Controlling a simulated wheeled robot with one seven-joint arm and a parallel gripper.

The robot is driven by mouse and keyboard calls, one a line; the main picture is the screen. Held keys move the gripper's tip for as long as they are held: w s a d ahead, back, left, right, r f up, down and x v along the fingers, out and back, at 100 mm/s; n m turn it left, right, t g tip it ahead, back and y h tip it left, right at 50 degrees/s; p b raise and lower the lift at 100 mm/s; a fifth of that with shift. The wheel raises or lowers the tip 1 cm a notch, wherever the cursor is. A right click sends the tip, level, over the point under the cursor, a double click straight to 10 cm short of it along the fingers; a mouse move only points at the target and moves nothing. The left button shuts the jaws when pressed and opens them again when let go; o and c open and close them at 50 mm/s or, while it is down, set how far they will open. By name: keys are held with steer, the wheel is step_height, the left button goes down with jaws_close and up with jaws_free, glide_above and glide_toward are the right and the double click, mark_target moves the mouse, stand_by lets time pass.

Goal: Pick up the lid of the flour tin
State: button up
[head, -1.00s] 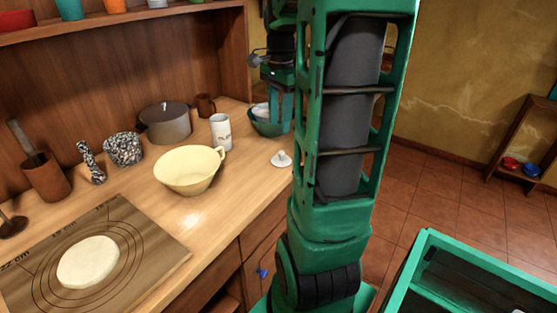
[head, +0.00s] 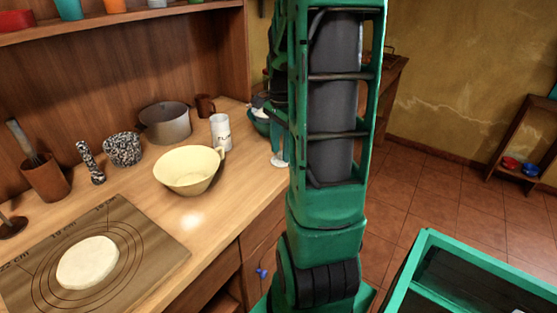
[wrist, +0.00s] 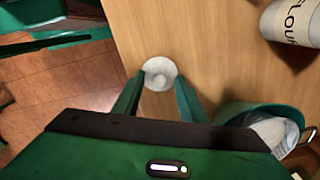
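The flour tin (head: 221,135) is a white cylinder with dark lettering, standing upright on the wooden counter. It also shows at the upper right of the wrist view (wrist: 290,24). Its lid (wrist: 160,72) is a small white disc with a round knob, lying on the counter near the edge. In the head view the lid (head: 280,161) is partly covered by my gripper. My gripper (wrist: 158,98) is open, its two green fingers pointing down at the lid, one on each side in the picture. I cannot tell how far above the lid the fingertips are.
A green bowl (wrist: 232,108) with something whitish in it stands close to the right finger. A cream mixing bowl (head: 185,172), a grey pot (head: 165,125) and a board with dough (head: 150,245) are further left.

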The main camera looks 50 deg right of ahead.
steer(key=shift+c, duration=0.3)
jaws_close()
steer(key=shift+r, duration=0.1)
